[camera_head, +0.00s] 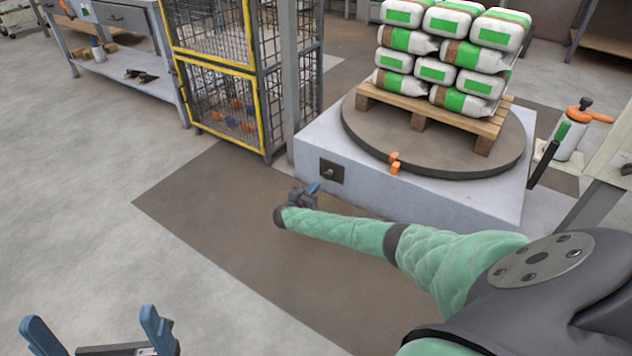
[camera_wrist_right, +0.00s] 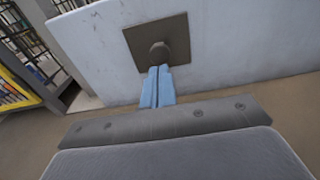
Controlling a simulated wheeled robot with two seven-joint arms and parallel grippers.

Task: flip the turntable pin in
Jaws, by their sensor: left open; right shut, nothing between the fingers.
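The round turntable (camera_head: 365,142) sits on a pale block base (camera_head: 440,195). A dark square plate (camera_head: 323,165) with a small knob or stub is on the base's front face. In the right wrist view, the plate (camera_wrist_right: 178,30) fills the upper middle, with its rounded knob (camera_wrist_right: 160,52). My right gripper (camera_head: 314,187) is shut and empty; its blue fingertips (camera_wrist_right: 160,70) are just below the knob in that view. I cannot tell whether they touch it. An orange piece (camera_head: 395,163) is at the turntable's front rim. My left gripper (camera_head: 96,318) is open and empty, low at left.
A wooden pallet (camera_head: 430,113) stacked with white and green bags (camera_head: 440,70) stands on the turntable. A yellow-framed mesh cage (camera_head: 215,100) and a grey post are left of the base. The floor (camera_head: 110,210) at left is clear.

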